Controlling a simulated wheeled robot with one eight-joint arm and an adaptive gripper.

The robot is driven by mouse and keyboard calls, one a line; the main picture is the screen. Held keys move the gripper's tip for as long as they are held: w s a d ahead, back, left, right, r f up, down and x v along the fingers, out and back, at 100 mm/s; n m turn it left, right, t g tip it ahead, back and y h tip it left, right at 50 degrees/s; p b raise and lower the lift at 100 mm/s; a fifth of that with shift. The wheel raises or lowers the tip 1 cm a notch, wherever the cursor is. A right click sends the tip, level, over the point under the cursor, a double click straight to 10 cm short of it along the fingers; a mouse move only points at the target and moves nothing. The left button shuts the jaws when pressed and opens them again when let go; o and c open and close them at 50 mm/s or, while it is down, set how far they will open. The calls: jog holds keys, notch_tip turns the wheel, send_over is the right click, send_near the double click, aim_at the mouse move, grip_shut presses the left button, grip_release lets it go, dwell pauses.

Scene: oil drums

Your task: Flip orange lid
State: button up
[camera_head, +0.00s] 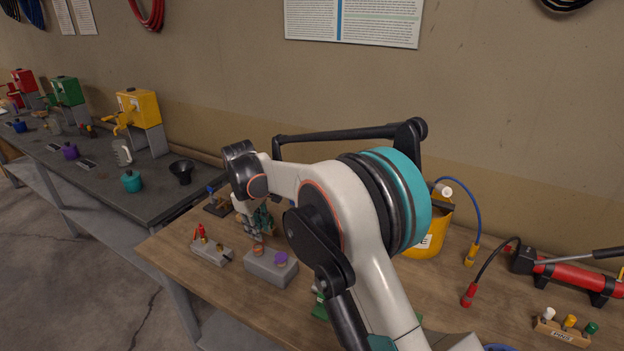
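A small orange-brown lid (258,249) sits on the left part of a grey block (268,272) on the wooden table. A purple lid (281,258) sits beside it on the same block. My gripper (255,236) points down right above the orange lid, with its fingertips at or very near it. The view is too small to tell whether the fingers touch the lid or how far apart they are. My arm hides much of the middle of the table.
A grey holder (211,251) with red and brass parts stands left of the block. A yellow bucket (428,240) and a red pump (570,277) are on the right. A dark bench (110,175) with yellow, green and red dispensers stands at the left.

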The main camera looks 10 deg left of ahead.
jog(key=shift+w+d+r+g+y, duration=0.1)
jog(key=shift+w+d+g+y, duration=0.15)
jog(key=shift+w+g+y, duration=0.4)
notch_tip(320, 180, up, 13)
jog(key=p, duration=0.3)
jog(key=s+d+r+m+y+b, duration=0.1)
jog(key=d+r, duration=0.1)
jog(key=d, duration=0.5)
jog(key=s+d+r+m+t+y, duration=0.1)
jog(key=s+d+y, duration=0.1)
jog(key=d, duration=0.6)
jog(key=shift+s+d+r+b, duration=0.15)
jog(key=shift+d+r+b, duration=0.15)
jog(key=shift+r+b, duration=0.1)
jog(key=shift+t+y, duration=0.25)
jog(key=shift+c, duration=0.3)
